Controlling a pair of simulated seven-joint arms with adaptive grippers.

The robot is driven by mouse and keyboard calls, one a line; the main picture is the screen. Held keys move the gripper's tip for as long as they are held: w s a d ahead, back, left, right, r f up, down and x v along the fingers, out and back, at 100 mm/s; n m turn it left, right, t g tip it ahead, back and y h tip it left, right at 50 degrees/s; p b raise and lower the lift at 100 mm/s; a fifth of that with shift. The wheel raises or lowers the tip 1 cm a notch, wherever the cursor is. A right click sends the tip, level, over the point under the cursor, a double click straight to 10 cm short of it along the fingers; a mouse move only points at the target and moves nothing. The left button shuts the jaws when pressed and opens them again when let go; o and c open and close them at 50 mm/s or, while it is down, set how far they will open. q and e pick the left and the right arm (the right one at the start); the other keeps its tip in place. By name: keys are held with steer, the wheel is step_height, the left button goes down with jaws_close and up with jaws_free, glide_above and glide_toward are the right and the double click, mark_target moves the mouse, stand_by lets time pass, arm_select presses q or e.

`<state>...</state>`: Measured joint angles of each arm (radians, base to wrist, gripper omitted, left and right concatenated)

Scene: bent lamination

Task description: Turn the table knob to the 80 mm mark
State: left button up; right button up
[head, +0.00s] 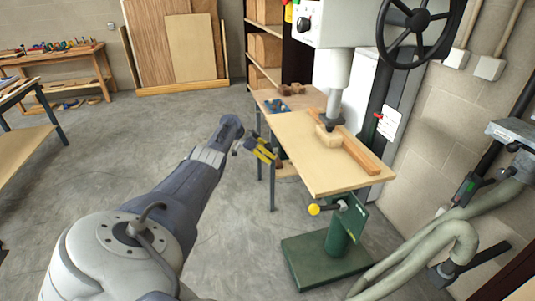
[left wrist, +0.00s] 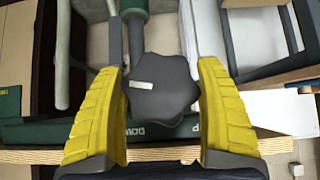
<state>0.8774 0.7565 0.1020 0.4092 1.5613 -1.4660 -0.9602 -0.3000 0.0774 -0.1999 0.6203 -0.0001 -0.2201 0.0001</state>
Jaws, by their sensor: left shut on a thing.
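A dark grey lobed knob (left wrist: 162,88) with a small pale label fills the middle of the left wrist view. My left gripper (left wrist: 162,100) is shut on it, with one yellow finger at each side. A green plate (left wrist: 60,132) behind it carries upside-down lettering, partly hidden by the knob and fingers. In the head view my left gripper (head: 262,150) is at the left edge of the wooden drill table (head: 320,175); the knob is hidden there. I cannot make out an 80 mm mark. My right gripper is not in view.
A pale wood block (head: 327,137) and a wooden fence (head: 360,153) are on the table under the drill chuck (head: 332,122). A lever with a yellow ball (head: 314,209) sticks out below the table. A grey hose (head: 440,240) runs at the right. Open floor lies at the left.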

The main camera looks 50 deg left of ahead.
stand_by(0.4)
arm_select(q)
steer(key=o, duration=1.2)
steer(key=shift+s+r, duration=0.1)
steer(key=v, duration=1.2)
steer(key=shift+a, duration=0.1)
